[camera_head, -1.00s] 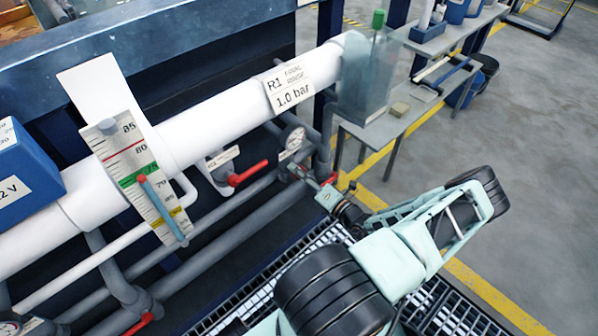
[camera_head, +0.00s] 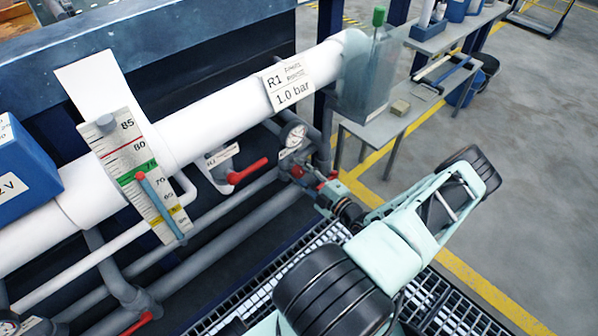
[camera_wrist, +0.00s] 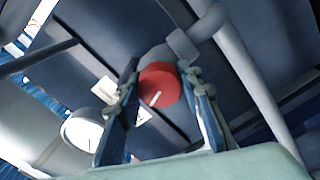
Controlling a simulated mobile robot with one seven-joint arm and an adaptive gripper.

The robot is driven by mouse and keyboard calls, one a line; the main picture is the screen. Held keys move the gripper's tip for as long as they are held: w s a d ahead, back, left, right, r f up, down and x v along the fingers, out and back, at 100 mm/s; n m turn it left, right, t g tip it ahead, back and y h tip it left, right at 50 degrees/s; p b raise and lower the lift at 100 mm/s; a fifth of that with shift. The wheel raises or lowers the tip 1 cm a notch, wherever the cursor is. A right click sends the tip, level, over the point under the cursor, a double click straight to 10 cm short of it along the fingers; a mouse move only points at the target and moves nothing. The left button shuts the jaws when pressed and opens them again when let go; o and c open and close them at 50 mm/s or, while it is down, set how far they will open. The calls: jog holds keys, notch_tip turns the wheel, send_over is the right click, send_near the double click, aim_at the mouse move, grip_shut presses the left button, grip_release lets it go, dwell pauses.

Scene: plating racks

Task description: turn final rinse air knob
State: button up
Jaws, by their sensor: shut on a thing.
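The final rinse air knob is a round red knob with a white pointer line, seen in the wrist view (camera_wrist: 159,86). My gripper (camera_wrist: 160,95) has one finger on each side of it and is shut on it. In the head view my gripper (camera_head: 322,190) is at the pipework under the R1 final rinse label (camera_head: 288,84), which reads 1.0 bar. The knob is small and mostly hidden there. A round pressure gauge (camera_head: 292,135) sits just above my gripper; its reading is too small to tell. A pale round gauge (camera_wrist: 84,130) also shows in the wrist view.
A red lever handle (camera_head: 248,171) is on the pipe left of my gripper. A tall scale plate (camera_head: 142,176) hangs on the white pipe further left. Grating lies below.

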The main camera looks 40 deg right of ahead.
jog(key=shift+m, duration=1.7)
jog(key=o, duration=1.2)
jog(key=shift+c, duration=0.2)
jog(key=shift+s, duration=0.1)
jog(key=s+d, duration=0.1)
jog(key=s, duration=1)
jog(key=shift+s, duration=0.4)
